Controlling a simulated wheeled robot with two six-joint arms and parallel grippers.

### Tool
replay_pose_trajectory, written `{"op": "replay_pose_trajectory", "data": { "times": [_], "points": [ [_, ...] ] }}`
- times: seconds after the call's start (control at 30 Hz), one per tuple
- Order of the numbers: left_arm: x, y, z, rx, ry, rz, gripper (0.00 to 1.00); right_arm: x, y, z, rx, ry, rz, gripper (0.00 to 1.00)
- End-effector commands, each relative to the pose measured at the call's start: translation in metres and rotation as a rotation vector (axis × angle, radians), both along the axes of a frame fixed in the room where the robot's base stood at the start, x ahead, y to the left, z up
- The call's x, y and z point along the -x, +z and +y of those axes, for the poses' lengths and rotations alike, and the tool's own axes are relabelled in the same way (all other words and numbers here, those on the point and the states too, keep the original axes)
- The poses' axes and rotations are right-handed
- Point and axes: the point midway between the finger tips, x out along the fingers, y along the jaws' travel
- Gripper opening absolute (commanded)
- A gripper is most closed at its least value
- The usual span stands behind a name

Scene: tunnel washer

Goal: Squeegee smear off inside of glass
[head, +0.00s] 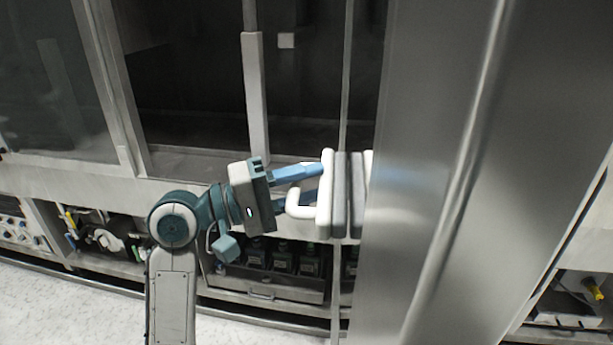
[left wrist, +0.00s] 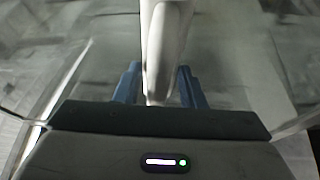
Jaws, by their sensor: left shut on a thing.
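My left gripper (head: 302,186) has its blue fingers around a white, bent handle (head: 326,192) and is shut on it. In the left wrist view the white handle (left wrist: 163,50) stands between the two blue fingers. A grey pad-like block (head: 340,195) sits against the handle's right side, upright. A similar grey and white shape shows just right of it; I cannot tell if it is a reflection or a second part. I take the handle and block for the squeegee. I cannot make out a smear on any glass. My right gripper is out of view.
A wide steel panel (head: 430,200) stands close at the right. Behind the gripper is a dark, windowed cabinet (head: 200,95) with a steel ledge. Below it, a tray (head: 265,290) holds several dark bottles. The pale floor (head: 70,310) is clear at lower left.

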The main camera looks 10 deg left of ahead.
Motion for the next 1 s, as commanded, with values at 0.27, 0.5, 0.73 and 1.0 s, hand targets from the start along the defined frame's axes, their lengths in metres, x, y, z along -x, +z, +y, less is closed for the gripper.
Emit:
{"op": "replay_pose_trajectory", "data": {
  "times": [0.27, 0.5, 0.73, 1.0],
  "points": [
    [-0.010, 0.001, -0.002, 0.002, 0.000, 0.001, 0.15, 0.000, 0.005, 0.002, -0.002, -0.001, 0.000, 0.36],
    [-0.032, 0.001, -0.001, 0.003, 0.000, 0.001, 0.15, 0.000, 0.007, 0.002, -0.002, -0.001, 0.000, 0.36],
    [-0.041, 0.000, -0.001, 0.002, 0.000, 0.000, 0.15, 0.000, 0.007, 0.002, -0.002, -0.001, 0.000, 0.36],
    [-0.040, 0.000, 0.000, 0.001, 0.000, 0.000, 0.15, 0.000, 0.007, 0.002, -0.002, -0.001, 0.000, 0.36]
  ]
}}
